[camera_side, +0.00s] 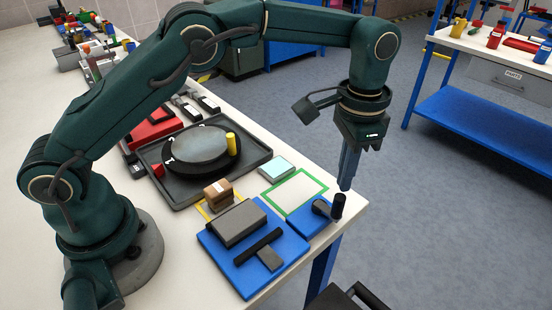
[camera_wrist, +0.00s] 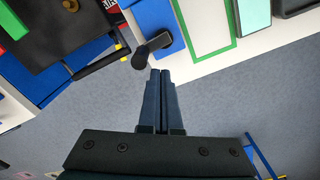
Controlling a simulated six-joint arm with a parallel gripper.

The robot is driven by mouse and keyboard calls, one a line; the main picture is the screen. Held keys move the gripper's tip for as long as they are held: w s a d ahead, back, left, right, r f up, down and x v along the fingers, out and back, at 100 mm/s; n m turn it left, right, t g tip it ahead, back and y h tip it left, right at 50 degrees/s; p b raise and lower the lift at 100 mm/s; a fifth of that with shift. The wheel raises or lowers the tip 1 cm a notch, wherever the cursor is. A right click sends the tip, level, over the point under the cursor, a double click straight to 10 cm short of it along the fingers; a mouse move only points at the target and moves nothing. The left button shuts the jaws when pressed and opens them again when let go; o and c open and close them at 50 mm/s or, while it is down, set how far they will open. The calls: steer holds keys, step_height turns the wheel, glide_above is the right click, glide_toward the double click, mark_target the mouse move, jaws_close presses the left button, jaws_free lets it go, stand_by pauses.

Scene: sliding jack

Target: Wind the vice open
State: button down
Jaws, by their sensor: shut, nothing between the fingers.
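The vice stands at the table's near corner in the side view. It has a blue base (camera_side: 236,263), a grey block (camera_side: 238,222), a black bar (camera_side: 258,246) and a smaller grey piece (camera_side: 271,260). To its right, a dark crank (camera_side: 321,208) with an upright black knob (camera_side: 339,206) sits on a smaller blue block (camera_side: 304,222). My gripper (camera_side: 346,186) is shut and empty, pointing down just above and beside the knob. In the wrist view its fingertips (camera_wrist: 161,72) lie close together, right of the knob (camera_wrist: 140,60); contact cannot be told.
A green-framed white pad (camera_side: 300,191) and a pale cyan block (camera_side: 276,169) lie behind the crank. A black tray (camera_side: 180,195) with a round turntable (camera_side: 199,146) is farther back. A black stool or chair (camera_side: 350,296) stands below the table edge. Open floor lies to the right.

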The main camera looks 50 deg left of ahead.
steer(key=shift+r, duration=2.95)
steer(key=shift+a, duration=0.1)
steer(key=s+a+r+n+t, duration=0.2)
steer(key=s+a+r, duration=0.25)
steer(key=r, duration=0.25)
steer(key=s+a+r+n+t, duration=0.1)
steer(key=s+a+r+t, duration=0.15)
steer(key=a+r, duration=0.35)
steer(key=s+a+f+n+t, duration=0.1)
steer(key=s+a+f+n, duration=0.1)
steer(key=s+f, duration=0.8)
steer(key=shift+s+a+f+n, duration=0.4)
steer(key=shift+s+n, duration=0.1)
steer(key=shift+s, duration=0.3)
